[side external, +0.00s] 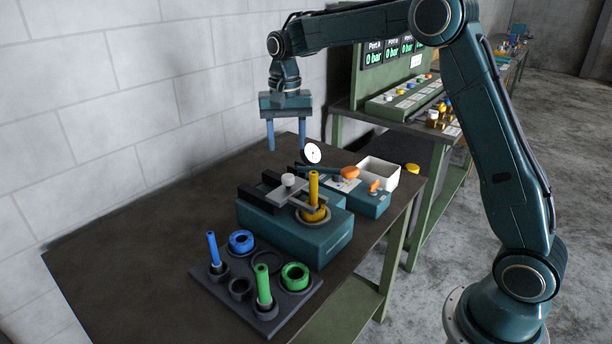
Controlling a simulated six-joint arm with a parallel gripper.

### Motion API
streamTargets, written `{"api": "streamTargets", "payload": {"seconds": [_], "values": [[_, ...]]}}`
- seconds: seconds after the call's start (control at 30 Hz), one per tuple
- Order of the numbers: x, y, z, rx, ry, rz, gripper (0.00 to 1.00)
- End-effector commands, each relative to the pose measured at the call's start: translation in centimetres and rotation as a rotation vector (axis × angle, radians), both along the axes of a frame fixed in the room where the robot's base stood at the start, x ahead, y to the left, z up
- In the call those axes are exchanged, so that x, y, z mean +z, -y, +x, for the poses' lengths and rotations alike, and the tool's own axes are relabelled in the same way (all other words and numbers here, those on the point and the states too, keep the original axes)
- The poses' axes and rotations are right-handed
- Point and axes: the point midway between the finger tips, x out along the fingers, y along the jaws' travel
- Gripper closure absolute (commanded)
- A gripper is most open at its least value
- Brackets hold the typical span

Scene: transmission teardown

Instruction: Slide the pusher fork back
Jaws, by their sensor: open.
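The pusher fork appears to be the light grey plate (280,195) with a white knob (288,180), lying on top of the teal block (292,240) between dark rails. Its right end reaches to the yellow shaft (314,188), which stands upright in a yellow ring (312,215); whether the fork touches the shaft I cannot tell. My gripper (286,148) is open and empty, with its blue fingers pointing down. It hangs above and behind the block, apart from the fork.
A dark tray (225,292) at the front holds a blue shaft (212,250), a green shaft (263,285) and rings. Right of the block are an orange-handled tool (349,172), a teal box (370,204) and a white bin (380,173). The left tabletop is clear.

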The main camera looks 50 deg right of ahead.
Motion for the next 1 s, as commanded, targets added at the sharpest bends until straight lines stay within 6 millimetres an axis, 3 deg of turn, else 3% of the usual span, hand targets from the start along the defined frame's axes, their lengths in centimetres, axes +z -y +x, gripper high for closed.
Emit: {"api": "streamTargets", "payload": {"seconds": [0.5, 0.7, 1.0], "values": [[-7.6, 0.0, -0.1, 0.000, -0.002, 0.001, 0.50], [-8.9, 0.0, 0.0, 0.000, 0.000, 0.000, 0.50], [-9.2, 0.0, 0.0, 0.000, 0.001, 0.000, 0.50]]}}
